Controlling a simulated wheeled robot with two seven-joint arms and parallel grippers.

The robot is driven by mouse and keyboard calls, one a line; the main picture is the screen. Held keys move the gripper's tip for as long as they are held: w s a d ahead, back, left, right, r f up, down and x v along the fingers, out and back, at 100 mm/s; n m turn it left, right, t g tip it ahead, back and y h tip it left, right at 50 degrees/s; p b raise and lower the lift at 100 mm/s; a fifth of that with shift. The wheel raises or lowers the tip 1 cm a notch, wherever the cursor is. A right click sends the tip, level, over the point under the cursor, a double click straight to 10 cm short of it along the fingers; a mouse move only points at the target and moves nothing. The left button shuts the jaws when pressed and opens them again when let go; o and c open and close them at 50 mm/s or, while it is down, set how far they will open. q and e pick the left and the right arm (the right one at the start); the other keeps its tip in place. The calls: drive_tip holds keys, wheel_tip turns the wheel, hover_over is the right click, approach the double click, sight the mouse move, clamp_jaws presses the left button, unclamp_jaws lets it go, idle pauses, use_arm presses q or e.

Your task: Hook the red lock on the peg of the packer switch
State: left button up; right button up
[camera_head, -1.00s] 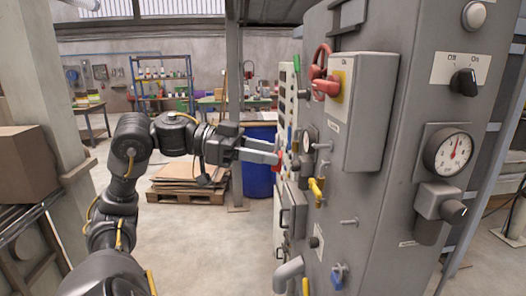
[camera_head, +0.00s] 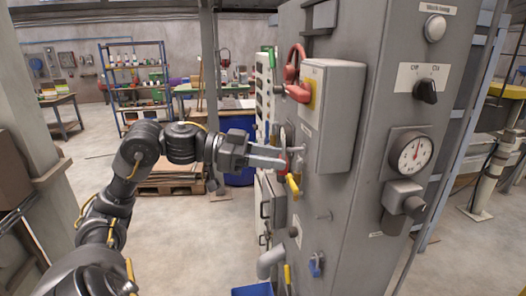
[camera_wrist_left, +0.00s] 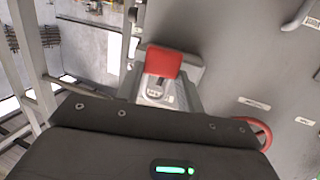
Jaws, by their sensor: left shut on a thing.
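My left gripper (camera_head: 284,160) is shut on the red lock, close to the narrow left face of the grey cabinet (camera_head: 352,190). In the head view only a sliver of red shows by the fingertips. A grey box (camera_head: 335,105) with a red handle (camera_head: 297,75) on a yellow plate is above the gripper. I cannot tell which part is the packer switch. My right gripper is not in view.
A yellow handle (camera_head: 293,186) is just below the gripper. A grey pipe elbow (camera_head: 270,262) and a blue tap (camera_head: 316,264) stick out lower down. A dial gauge (camera_head: 411,154) is on the cabinet front.

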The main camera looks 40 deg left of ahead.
use_arm(q)
drive_tip(key=shift+w+d+f+p, duration=0.25)
drive_tip(key=shift+w+d+p, duration=0.1)
drive_tip(key=shift+w, duration=0.15)
drive_tip(key=shift+w+d+f+p, duration=0.2)
drive_tip(key=shift+w+d, duration=0.15)
drive_tip(key=shift+w, duration=0.15)
drive_tip(key=o, duration=1.1)
drive_tip(key=shift+a+f, duration=0.1)
